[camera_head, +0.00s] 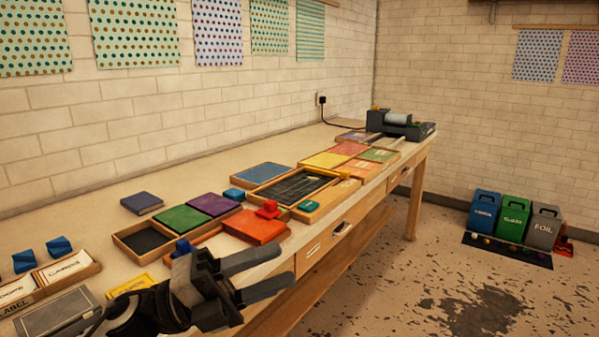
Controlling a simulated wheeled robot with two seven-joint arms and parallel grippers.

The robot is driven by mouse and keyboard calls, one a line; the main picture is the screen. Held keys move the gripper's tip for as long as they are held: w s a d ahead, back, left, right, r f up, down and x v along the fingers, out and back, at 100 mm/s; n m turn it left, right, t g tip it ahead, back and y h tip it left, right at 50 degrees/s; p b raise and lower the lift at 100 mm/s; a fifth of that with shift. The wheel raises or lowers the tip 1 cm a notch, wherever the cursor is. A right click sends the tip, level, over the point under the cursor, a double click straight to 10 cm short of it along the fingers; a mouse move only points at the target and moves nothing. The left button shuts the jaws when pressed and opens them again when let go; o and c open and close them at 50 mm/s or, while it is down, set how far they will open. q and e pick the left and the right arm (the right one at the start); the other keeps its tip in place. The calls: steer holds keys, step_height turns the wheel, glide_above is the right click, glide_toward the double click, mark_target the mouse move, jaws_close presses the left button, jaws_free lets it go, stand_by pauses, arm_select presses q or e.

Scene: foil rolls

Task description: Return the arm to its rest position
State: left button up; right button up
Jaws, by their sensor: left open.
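My left gripper (275,272) is in the lower middle of the head view, in front of the long workbench's front edge. Its two grey fingers are apart and point right, with nothing between them. My left arm comes in from the bottom left and covers part of the bench top. My right gripper is not in view. At the far end of the bench stands a dark machine (398,123) with a pale roll on it.
The long workbench (95,205) carries several coloured trays and blocks, including a red block (268,209) near the gripper. Blue, green and grey bins (514,217) stand on the floor at the right. The floor (400,270) right of the gripper is open.

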arm_select(q)
steer(key=s+a+f+n+t+y+b, duration=0.1)
steer(key=a+f+n+t+y, duration=0.3)
steer(key=f+n+t+y, duration=0.65)
steer(key=a+f+n+t+y, duration=0.3)
steer(key=f+n, duration=0.5)
steer(key=n, duration=0.8)
steer(key=s+a+f+n+g+y+b, duration=0.1)
steer(key=s+a+f+n+g+y, duration=0.1)
steer(key=s+f+n+g+y, duration=0.2)
steer(key=s+f+n+g, duration=0.3)
steer(key=s+f, duration=0.5)
steer(key=f, duration=0.3)
steer(key=shift+s+a, duration=0.2)
steer(key=shift+a, duration=0.1)
